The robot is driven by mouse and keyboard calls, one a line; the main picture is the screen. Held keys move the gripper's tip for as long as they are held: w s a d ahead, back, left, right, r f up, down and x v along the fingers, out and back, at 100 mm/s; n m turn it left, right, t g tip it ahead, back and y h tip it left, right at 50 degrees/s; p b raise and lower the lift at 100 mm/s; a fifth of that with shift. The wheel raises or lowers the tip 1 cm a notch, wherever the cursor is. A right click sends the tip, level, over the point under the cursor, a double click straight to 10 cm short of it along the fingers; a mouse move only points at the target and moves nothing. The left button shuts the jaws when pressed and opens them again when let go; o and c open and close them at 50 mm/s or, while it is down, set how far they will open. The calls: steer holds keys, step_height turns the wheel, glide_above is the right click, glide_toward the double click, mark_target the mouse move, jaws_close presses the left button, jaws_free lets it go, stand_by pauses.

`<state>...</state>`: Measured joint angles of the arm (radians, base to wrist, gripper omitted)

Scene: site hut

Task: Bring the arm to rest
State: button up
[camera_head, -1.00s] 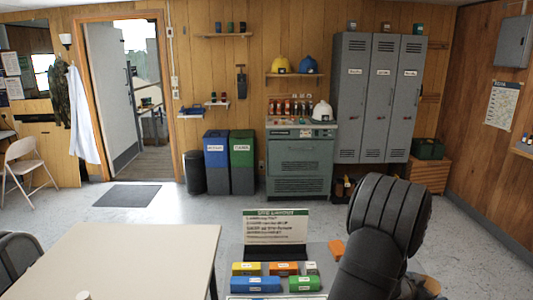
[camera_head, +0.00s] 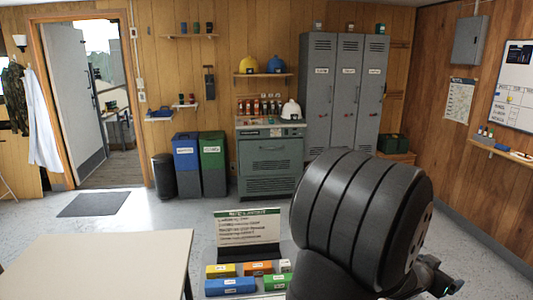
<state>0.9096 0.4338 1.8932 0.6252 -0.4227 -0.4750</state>
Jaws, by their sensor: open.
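My arm's large dark ribbed joint (camera_head: 365,215) fills the lower right of the head view, raised in front of the floor and bench. Beyond its lower right edge, a small dark part that looks like my gripper (camera_head: 442,278) shows at the bottom of the picture. It is partly hidden by my arm, and its jaws look open. I see nothing held between them.
A pale table (camera_head: 95,265) stands at lower left. A sign board (camera_head: 248,232) stands behind several coloured boxes, including a blue box (camera_head: 230,286), left of my arm. A green cabinet (camera_head: 268,165) and grey lockers (camera_head: 342,95) line the back wall.

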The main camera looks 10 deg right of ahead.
steer(key=w+a+r+n+t+y, duration=0.1)
steer(key=w+a+n+t+y, duration=0.1)
steer(key=w+a, duration=1)
steer(key=w+a+r+n+t+y, duration=0.1)
steer(key=w+a+n+t+y, duration=0.1)
steer(key=w+a, duration=0.9)
steer(key=w+n+t, duration=0.1)
steer(key=w+n, duration=0.1)
steer(key=w, duration=0.2)
steer(key=shift+w+a+r+t+y, duration=0.3)
steer(key=shift+w+a+r, duration=0.05)
steer(key=shift+a, duration=0.05)
